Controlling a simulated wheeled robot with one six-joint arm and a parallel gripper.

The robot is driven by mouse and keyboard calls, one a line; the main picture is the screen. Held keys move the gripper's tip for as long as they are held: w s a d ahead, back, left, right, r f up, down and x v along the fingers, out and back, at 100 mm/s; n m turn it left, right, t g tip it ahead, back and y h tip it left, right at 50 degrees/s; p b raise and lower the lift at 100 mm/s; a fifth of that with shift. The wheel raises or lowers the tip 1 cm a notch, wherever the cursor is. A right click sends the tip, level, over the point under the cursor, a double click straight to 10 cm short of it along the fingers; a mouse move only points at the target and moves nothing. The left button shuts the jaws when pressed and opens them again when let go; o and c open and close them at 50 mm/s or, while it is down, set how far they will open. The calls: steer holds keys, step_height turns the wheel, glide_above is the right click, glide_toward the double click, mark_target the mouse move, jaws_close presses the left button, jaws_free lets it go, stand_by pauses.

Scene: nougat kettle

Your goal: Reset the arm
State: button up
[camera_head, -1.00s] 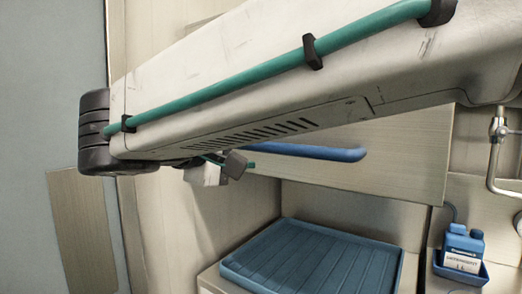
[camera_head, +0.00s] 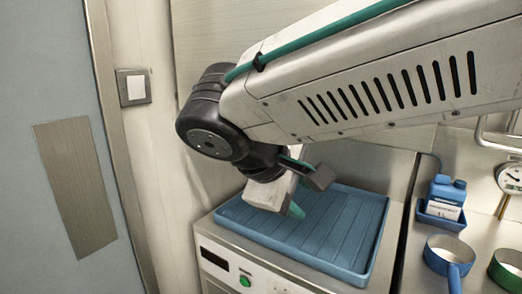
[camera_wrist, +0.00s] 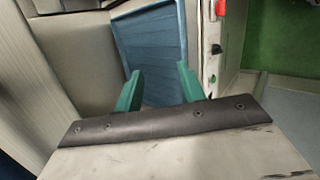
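My arm reaches in from the upper right of the head view and bends down at its black joint. My gripper (camera_head: 294,209) hangs at the left end of the blue ribbed tray (camera_head: 350,200); the arm partly hides it there. In the wrist view its two green fingers (camera_wrist: 160,69) stand apart with nothing between them, so it is open. The blue tray (camera_wrist: 150,50) shows beyond the fingers. I cannot tell the exact height of the fingertips above the tray.
The tray lies on a metal unit with a green button (camera_head: 245,281). A wall switch (camera_head: 134,87) and grey door (camera_head: 45,100) are at left.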

steer(key=s+d+f+m+g+y, duration=0.2)
steer(key=s+d+f+m+y, duration=0.1)
steer(key=s+d, duration=0.4)
steer(key=s+d+f+m+g+y, duration=0.2)
steer(key=s+d+f+m, duration=0.4)
steer(key=d, duration=0.7)
steer(key=shift+s+d+f+m+y, duration=0.15)
steer(key=shift+s+d+m+y, duration=0.15)
steer(key=shift+s+m+y, duration=0.65)
steer(key=shift+w+d+m+h, duration=0.1)
steer(key=shift+w+m+h, duration=0.15)
steer(key=shift+h, duration=0.1)
